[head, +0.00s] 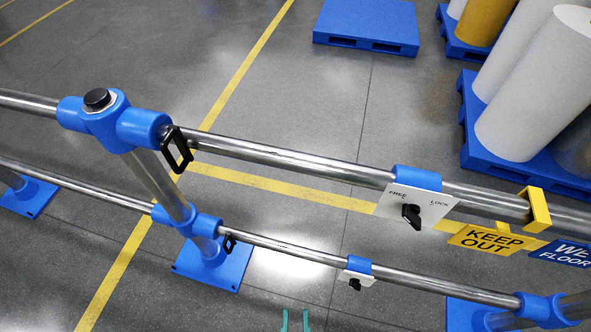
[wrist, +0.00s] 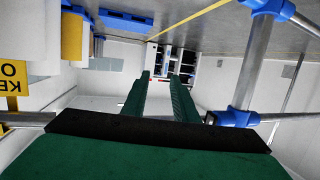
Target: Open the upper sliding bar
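The upper sliding bar (head: 290,158) is a shiny metal tube running from the blue post joint to a blue collar (head: 417,178). A black loop handle (head: 177,149) sits on the bar near its left end. Below the collar, a white plate (head: 385,208) reads FREE and LOCK around a black knob (head: 411,216); I cannot tell which word it points to. My gripper (head: 295,321) shows only its teal fingertips at the bottom edge, apart from the bars. In the wrist view, its green fingers (wrist: 167,85) are spread with nothing between them.
A lower bar (head: 290,248) has its own small handle and latch plate. The blue-jointed post (head: 160,185) stands at left. A yellow KEEP OUT sign (head: 487,239) hangs at right. Pallets with large rolls (head: 530,90) stand beyond the rail. The floor between is clear.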

